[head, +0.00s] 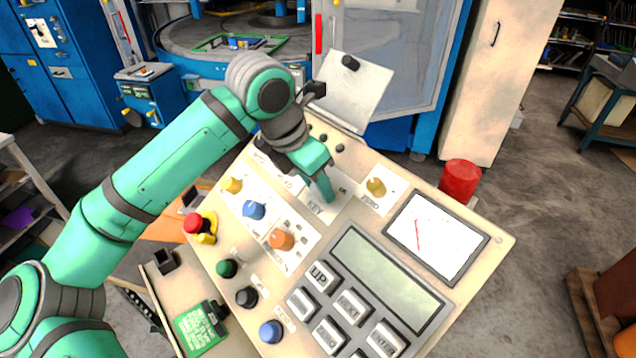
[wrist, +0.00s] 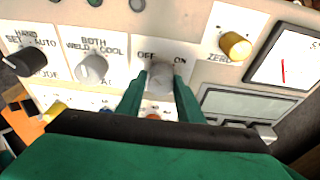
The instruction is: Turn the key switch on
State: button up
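The key switch (wrist: 160,77) is a grey knob on a white plate, between the printed words OFF and ON in the wrist view. My gripper (wrist: 161,76) has its two green fingers around it, one on each side, with no clear gap between fingertips and knob. Which way the switch points cannot be made out. In the head view my gripper (head: 328,198) reaches down to the plate marked KEY on the sloping cream control panel (head: 483,265), and hides the switch there.
A yellow ZERO knob (head: 376,187) is right of the switch, near a meter (head: 436,236). Blue (head: 254,210) and orange (head: 281,239) knobs are to the left and below. A red emergency button (head: 194,223) is at the panel's left edge. A red cylinder (head: 460,180) stands beyond the right side.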

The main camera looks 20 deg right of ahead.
jog(key=c, duration=0.5)
jog(key=shift+s+m, duration=0.1)
jog(key=shift+m, duration=0.2)
jog(key=m, duration=0.2)
jog(key=shift+a+m+t, duration=0.1)
jog(key=shift+m+t, duration=0.2)
jog(key=shift+t, duration=0.1)
jog(key=m+t, duration=0.1)
jog(key=m, duration=0.3)
jog(key=shift+s, duration=0.1)
jog(key=m+t, duration=0.1)
jog(key=m, duration=0.4)
jog(key=shift+s+f, duration=0.1)
jog(key=shift+a+m+t+h, duration=0.1)
jog(key=shift+m+t+h, duration=0.35)
jog(key=shift+m, duration=1.95)
jog(key=o, duration=1.1)
jog(key=shift+c, duration=0.2)
